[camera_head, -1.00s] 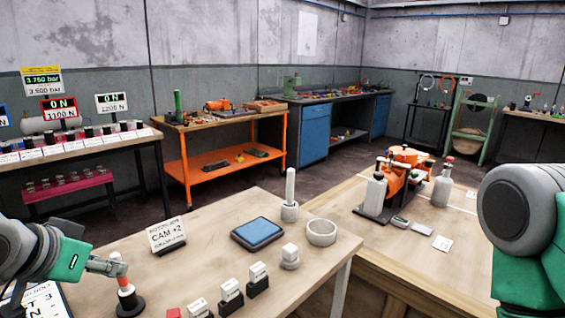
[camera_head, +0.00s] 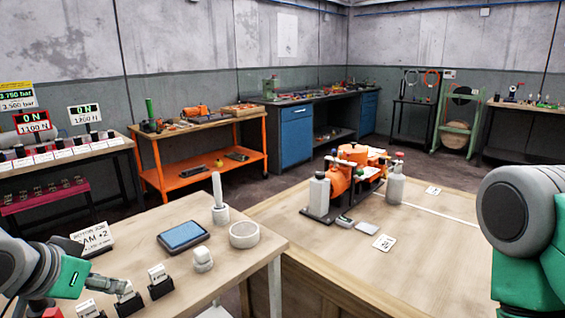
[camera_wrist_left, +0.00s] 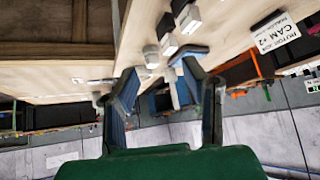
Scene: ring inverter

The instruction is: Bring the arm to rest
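My left gripper (camera_head: 112,286) comes in from the lower left of the head view, over the near bench (camera_head: 232,282). Its fingers look empty there, close to the small white blocks on black stands (camera_head: 160,285). In the left wrist view the left gripper (camera_wrist_left: 158,74) has its two fingers apart with nothing held between them. That view appears upside down, with the bench at the top and the wall at the bottom. My right arm shows only as a grey and green link at the right edge of the head view. Its gripper is out of view.
The near bench holds a CAM +2 sign (camera_head: 94,239), a blue pad (camera_head: 183,237), an upright white post (camera_head: 217,190), a white ring (camera_head: 244,234) and a white knob (camera_head: 202,257). An orange pump assembly (camera_head: 345,180) stands on the bench to the right.

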